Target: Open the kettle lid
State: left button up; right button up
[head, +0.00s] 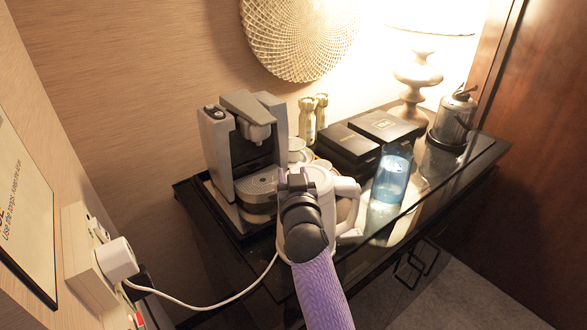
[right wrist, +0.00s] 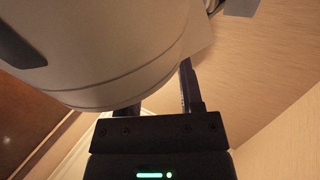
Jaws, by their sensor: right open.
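The kettle (head: 326,200) is white and stands upright at the front of the black cabinet, with its handle (head: 350,205) toward the right. My right gripper (head: 296,180) is at the kettle's left upper side and covers much of its body and part of the top. Whether the lid is open or shut cannot be told. In the right wrist view the pale kettle (right wrist: 100,50) fills the upper left, close to the open right gripper (right wrist: 160,88). One finger shows clearly; the other is mostly hidden behind the kettle. Touching cannot be told. My left gripper is not in view.
A coffee machine (head: 238,150) stands left of the kettle. A blue glass (head: 391,178), black boxes (head: 350,146), a metal pot (head: 454,120) and a lamp (head: 418,75) are to the right. A white cord (head: 210,303) runs from a wall plug (head: 116,261) toward the kettle.

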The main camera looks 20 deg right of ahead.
jog(key=shift+s+a, duration=0.1)
jog(key=shift+s, duration=0.05)
jog(key=shift+c, duration=0.3)
grip_shut()
dwell(0.6)
